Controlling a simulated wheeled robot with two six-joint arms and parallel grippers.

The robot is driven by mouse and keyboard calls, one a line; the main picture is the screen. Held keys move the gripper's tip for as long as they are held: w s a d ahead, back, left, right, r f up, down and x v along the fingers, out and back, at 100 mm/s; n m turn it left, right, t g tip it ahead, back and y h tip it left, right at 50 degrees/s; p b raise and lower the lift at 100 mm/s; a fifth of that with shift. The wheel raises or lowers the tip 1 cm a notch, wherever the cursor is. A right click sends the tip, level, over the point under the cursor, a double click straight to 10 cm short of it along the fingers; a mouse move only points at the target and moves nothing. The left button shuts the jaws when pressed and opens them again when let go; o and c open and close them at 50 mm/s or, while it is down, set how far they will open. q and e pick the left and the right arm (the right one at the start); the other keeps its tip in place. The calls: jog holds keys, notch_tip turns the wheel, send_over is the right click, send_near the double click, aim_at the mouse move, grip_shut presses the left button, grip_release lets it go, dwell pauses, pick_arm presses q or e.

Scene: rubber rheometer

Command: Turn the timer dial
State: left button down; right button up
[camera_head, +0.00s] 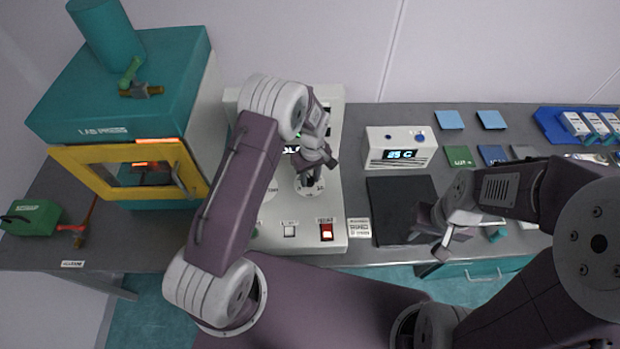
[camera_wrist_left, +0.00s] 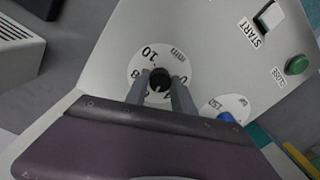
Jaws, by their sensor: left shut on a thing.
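The timer dial is a black knob (camera_wrist_left: 160,79) on a round white scale (camera_wrist_left: 148,57) with a "10" mark, on the light machine panel in the left wrist view. My left gripper (camera_wrist_left: 166,88) is shut on this knob, one finger at each side. In the head view my left gripper (camera_head: 312,180) reaches down to the white round scale and hides most of the knob. My right gripper (camera_head: 428,245) hangs over the front part of the bench at the black mat, with its fingers apart and nothing visible between them.
A blue knob (camera_wrist_left: 228,118) sits beside the dial, with a START switch (camera_wrist_left: 269,15) and a green CLOSE button (camera_wrist_left: 297,64) nearby. A red switch (camera_head: 326,231) is at the panel's front. A white display box (camera_head: 400,139) stands right, behind a black mat (camera_head: 395,190). A teal lab press (camera_head: 130,110) stands left.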

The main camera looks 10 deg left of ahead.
pick_arm(q)
jog(key=m, duration=0.3)
jog(key=shift+w+r+m, duration=0.1)
jog(key=shift+w+m, duration=0.05)
jog(key=shift+m, duration=0.15)
jog(key=m+b, duration=0.1)
jog(key=m, duration=0.2)
jog(key=shift+m, duration=0.3)
jog(key=m, duration=0.3)
jog(key=shift+m, duration=0.3)
jog(key=shift+m+t, duration=0.3)
jog(key=shift+m, duration=1.3)
jog(key=c, duration=1.4)
grip_release()
jog(key=shift+c, duration=0.2)
jog(key=o, duration=0.4)
jog(key=shift+c, duration=0.2)
